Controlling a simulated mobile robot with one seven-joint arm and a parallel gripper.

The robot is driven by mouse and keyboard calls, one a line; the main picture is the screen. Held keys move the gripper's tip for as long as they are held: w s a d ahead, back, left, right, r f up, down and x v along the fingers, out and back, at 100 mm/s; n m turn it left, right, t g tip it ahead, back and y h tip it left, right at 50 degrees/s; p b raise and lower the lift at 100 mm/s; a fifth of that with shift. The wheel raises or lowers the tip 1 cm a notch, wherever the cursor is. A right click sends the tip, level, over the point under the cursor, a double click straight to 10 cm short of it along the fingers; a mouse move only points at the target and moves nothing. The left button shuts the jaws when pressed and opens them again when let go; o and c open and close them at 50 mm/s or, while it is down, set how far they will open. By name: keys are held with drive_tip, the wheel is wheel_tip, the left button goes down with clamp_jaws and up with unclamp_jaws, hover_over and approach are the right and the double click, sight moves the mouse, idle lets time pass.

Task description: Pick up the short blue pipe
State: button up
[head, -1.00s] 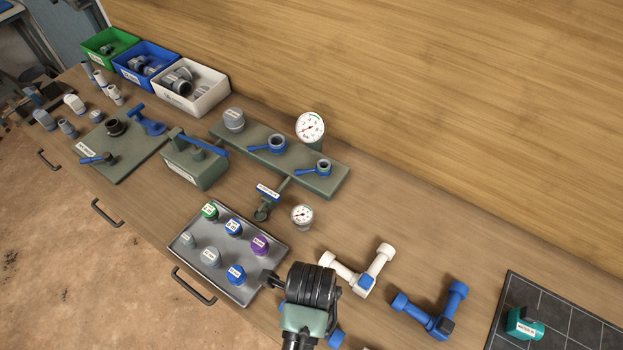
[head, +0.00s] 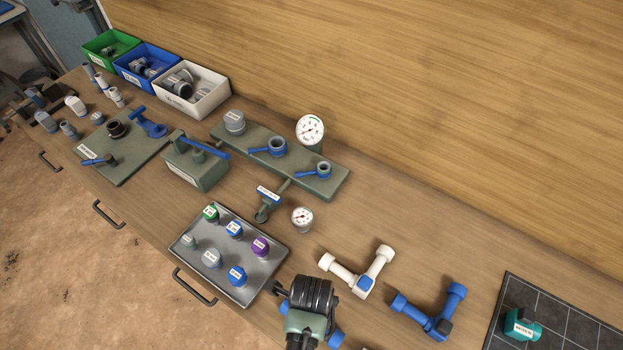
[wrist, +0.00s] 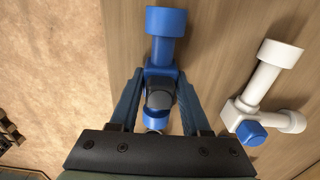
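My gripper (wrist: 160,78) is open, with one finger on each side of the pipe's near end. I cannot tell whether the fingers touch it. In the head view my gripper (head: 308,300) is seen from above and hides most of this pipe.
A white elbow pipe with a blue part (head: 362,280) lies close to the right; a blue elbow pipe (head: 433,318) lies beyond it. A metal tray (head: 262,285) of coloured caps stands to the left. A dark tiled mat (head: 560,335) is at far right.

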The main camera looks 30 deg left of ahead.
clamp_jaws()
